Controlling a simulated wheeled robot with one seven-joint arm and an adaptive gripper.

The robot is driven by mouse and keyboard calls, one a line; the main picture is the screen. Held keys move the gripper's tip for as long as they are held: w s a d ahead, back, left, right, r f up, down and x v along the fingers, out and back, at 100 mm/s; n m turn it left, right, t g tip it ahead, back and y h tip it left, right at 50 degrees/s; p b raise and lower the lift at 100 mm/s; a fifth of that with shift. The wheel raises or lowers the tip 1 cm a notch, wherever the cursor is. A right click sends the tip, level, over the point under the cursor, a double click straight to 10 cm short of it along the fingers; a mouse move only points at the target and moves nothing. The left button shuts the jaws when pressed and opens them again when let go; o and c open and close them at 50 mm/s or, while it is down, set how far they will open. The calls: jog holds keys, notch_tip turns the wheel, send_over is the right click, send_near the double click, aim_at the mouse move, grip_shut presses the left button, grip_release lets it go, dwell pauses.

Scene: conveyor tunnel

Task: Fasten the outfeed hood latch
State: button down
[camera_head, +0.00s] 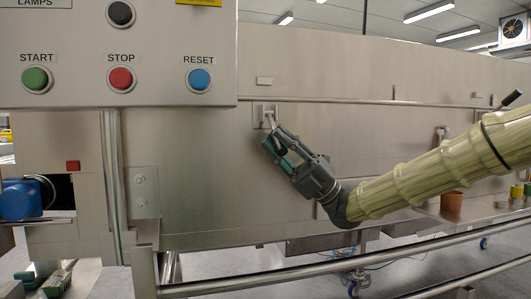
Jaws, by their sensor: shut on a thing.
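The hood latch (268,113) is a small metal fitting on the steel tunnel wall (200,180), just below the horizontal seam. My gripper (274,140) reaches it from the lower right, with its fingertips at the latch's lower part. The gripper is shut on the latch handle, which is mostly hidden between the fingers. The frame does not show clearly whether the latch is hooked.
A control panel (150,55) with START, STOP and RESET buttons stands at the upper left. Steel rails (350,268) run along the front below my arm. A brown pot (451,202) stands on a ledge at right. A blue object (20,199) is at far left.

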jog(key=shift+f+n+g, duration=0.2)
jog(key=shift+n+g, duration=0.2)
jog(key=c, duration=1.3)
grip_release()
jog(key=shift+r, duration=0.1)
jog(key=shift+w, duration=0.1)
jog(key=v, duration=1.2)
jog(key=shift+d, duration=0.1)
